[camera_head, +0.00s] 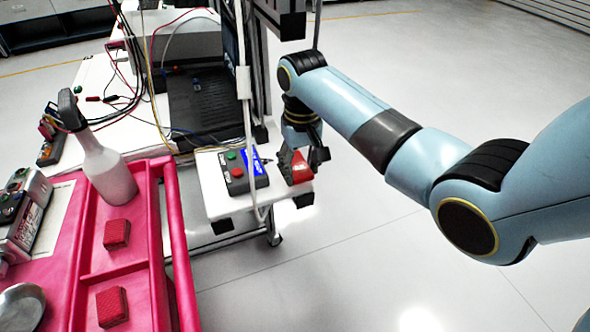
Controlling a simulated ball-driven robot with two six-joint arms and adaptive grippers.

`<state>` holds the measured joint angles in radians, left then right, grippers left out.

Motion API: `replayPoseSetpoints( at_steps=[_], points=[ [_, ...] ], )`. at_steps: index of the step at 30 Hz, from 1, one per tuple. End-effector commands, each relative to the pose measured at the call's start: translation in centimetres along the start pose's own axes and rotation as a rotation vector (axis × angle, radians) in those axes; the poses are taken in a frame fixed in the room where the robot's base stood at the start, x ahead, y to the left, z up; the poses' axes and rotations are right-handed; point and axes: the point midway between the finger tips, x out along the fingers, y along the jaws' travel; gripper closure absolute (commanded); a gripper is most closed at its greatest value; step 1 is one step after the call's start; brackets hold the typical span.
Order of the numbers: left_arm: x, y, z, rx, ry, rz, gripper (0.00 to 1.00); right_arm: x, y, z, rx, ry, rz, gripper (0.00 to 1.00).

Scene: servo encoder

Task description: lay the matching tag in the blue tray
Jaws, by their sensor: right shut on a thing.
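My right gripper (309,155) is shut on a red tag-like piece (298,169) at the right end of a small white shelf. I cannot tell whether the piece touches the shelf. Two similar red pieces lie in the pink tray at the left, one red piece (117,234) in the upper part and another red piece (111,306) in the lower part. Markings on the pieces are too small to read. I see no clear blue tray. My left gripper is not in view.
A dark box with red and green buttons and a blue panel (238,172) stands on the white shelf (216,199), left of my gripper. A spray bottle (106,172) stands in the pink tray (172,215). Cables hang around the shelf. The floor at right is clear.

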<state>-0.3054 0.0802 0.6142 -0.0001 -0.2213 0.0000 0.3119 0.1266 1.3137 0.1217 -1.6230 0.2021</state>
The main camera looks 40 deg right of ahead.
Motion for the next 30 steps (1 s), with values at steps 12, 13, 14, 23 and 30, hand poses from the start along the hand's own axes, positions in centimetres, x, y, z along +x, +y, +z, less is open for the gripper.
replayPoseSetpoints(
  at_steps=[12, 13, 14, 23, 30],
  points=[
    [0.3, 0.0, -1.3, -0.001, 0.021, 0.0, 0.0, 2.8, 0.0, -2.4, 0.0, -0.005, 0.0, 0.85],
    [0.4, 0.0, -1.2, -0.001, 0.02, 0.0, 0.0, 3.1, 0.0, -2.5, -0.001, -0.003, 0.0, 0.85],
    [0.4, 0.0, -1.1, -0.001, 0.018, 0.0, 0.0, 3.3, 0.0, -2.5, -0.001, -0.002, -0.001, 0.85],
    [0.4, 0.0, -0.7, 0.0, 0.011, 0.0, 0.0, 3.6, 0.0, -2.4, -0.001, -0.001, 0.0, 0.85],
    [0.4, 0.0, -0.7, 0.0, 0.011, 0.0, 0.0, 3.7, 0.0, -2.4, -0.001, -0.001, 0.0, 0.31]
  ],
)
